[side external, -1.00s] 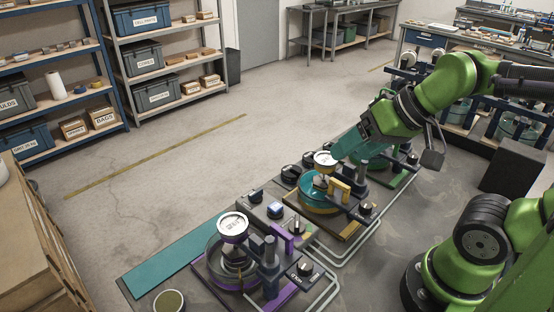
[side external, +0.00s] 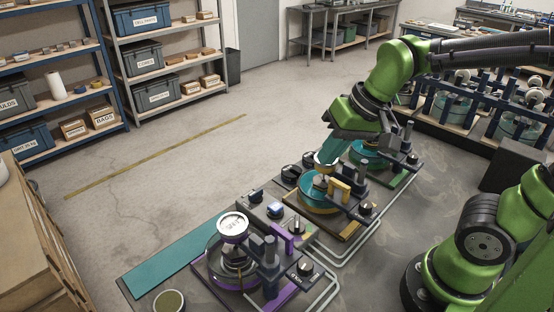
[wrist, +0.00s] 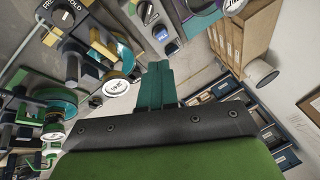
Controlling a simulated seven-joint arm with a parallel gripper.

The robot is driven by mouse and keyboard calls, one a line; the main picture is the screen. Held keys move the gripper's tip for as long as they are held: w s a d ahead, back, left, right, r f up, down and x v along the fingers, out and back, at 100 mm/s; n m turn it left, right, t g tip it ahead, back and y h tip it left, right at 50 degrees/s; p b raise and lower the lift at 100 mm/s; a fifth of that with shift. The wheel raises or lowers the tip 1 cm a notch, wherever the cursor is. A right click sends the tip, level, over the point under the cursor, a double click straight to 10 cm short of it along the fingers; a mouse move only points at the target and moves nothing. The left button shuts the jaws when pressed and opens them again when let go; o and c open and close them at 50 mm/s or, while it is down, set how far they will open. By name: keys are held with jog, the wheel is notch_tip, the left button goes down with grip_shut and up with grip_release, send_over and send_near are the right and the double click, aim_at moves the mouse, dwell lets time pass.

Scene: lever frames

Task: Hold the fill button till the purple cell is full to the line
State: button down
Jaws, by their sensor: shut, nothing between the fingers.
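The purple cell (side external: 208,262) is a clear round vessel on a purple-edged base at the front of the bench, with a white round dial (side external: 233,226) above it. Its fill level and line are too small to read. Behind it is a small panel with a blue-lit button (side external: 275,209). In the wrist view this blue button (wrist: 162,33) appears to be lettered FILL, between dark knobs. My gripper (side external: 328,157) has teal fingers, shut and empty, above the yellow-marked cell and apart from the button. The fingers (wrist: 158,66) point toward the panel in the wrist view.
The yellow-marked cell (side external: 318,203) and the green-marked cell (side external: 374,158) stand farther back along the bench, with posts and knobs beside them. A teal strip (side external: 185,256) lies left of the purple cell. Shelves (side external: 160,70) stand across clear floor.

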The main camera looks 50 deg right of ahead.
aim_at(276, 205)
jog(key=w+a+f+m+g+h, duration=0.2)
jog(key=w+a+m+g, duration=0.1)
jog(key=w+m, duration=0.8)
jog(key=shift+f+m+g, duration=0.2)
jog(key=shift+m+g, duration=0.6)
jog(key=shift+m, duration=0.5)
jog(key=shift+w+f, duration=0.1)
notch_tip(276, 205, down, 14)
jog(key=shift+r, duration=0.1)
